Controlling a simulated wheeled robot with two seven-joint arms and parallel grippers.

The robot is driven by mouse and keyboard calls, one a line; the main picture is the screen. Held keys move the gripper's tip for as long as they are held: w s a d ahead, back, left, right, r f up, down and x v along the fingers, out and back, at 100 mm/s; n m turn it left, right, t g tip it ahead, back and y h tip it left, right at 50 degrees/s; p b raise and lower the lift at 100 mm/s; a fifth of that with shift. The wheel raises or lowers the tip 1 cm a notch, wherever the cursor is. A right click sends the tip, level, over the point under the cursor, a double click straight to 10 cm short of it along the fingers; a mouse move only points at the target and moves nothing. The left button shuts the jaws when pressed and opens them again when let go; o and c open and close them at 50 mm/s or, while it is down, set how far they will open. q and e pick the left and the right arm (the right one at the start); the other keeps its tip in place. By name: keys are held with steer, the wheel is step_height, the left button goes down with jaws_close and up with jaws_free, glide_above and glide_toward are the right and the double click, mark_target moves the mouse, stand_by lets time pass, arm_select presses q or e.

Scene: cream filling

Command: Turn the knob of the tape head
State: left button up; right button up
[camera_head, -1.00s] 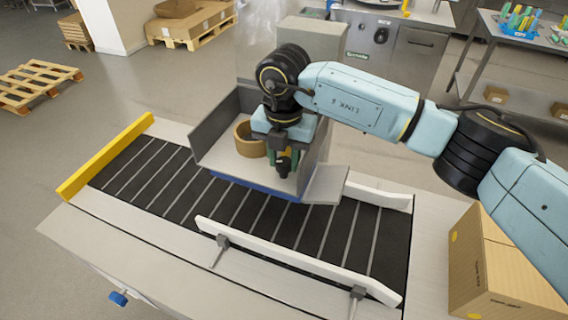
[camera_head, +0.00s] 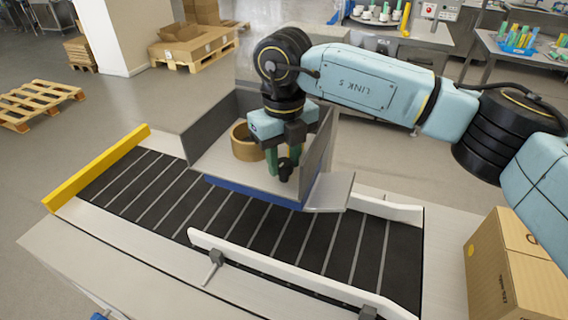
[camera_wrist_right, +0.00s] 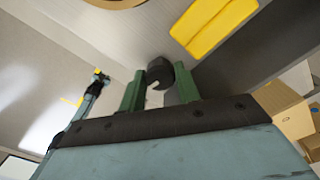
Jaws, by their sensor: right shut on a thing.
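The tape head (camera_head: 190,158) is a grey open-sided housing with a blue lower edge, standing over the black roller conveyor. A roll of brown tape (camera_head: 243,143) sits inside it. My right gripper (camera_head: 284,168) reaches down into the housing, to the right of the roll. Its green fingers are shut on a small black knob (camera_head: 285,166). In the right wrist view the knob (camera_wrist_right: 159,72) shows between the tips of the two green fingers (camera_wrist_right: 158,90). My left gripper is out of view.
The conveyor (camera_head: 150,195) has a yellow bar (camera_head: 98,167) at its left end and white guide rails (camera_head: 290,272) along it. A cardboard box (camera_head: 510,275) stands at the right. Pallets (camera_head: 38,103) lie on the floor behind.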

mark_target(284, 162)
steer(key=shift+n+b, duration=0.4)
steer(key=shift+n, duration=0.4)
steer(key=shift+r, duration=0.1)
steer(key=o, duration=0.7)
step_height(284, 162, up, 13)
steer(key=shift+r, duration=0.15)
